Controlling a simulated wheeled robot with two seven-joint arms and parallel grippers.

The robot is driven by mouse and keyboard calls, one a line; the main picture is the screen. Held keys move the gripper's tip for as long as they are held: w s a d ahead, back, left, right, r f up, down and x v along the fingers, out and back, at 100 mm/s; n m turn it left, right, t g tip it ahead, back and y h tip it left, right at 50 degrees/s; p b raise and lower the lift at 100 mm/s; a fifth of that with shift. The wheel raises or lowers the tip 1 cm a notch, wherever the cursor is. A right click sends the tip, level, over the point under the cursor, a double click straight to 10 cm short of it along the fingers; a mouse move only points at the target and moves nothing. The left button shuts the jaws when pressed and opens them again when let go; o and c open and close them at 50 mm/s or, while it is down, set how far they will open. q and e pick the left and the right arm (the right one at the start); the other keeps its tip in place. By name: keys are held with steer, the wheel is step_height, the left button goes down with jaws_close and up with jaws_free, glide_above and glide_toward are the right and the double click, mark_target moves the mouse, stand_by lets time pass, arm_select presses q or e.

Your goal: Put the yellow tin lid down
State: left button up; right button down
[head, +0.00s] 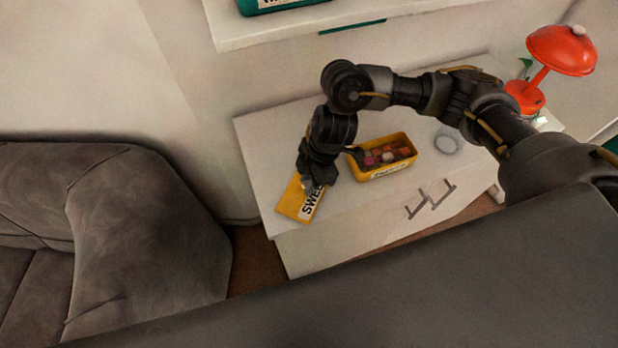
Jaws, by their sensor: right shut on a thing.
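I cannot tell whether the lid touches the cabinet top. The open yellow tin (378,174), with several coloured pieces inside, stands just right of my gripper. My left gripper is not in view.
The white cabinet (262,142) has grey handles on its front. A clear round object (447,142) and a red lamp (561,50) stand to the right. A shelf (225,30) hangs above. A grey sofa (150,230) is at the left.

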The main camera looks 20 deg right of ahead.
steer(key=shift+f, duration=0.15)
steer(key=c, duration=1.3)
jaws_free()
steer(key=shift+o, duration=0.2)
steer(key=shift+r, duration=0.45)
steer(key=v, duration=1.1)
steer(key=shift+d+r+b, duration=0.2)
steer(key=shift+r+b, duration=0.05)
steer(key=shift+b, duration=0.2)
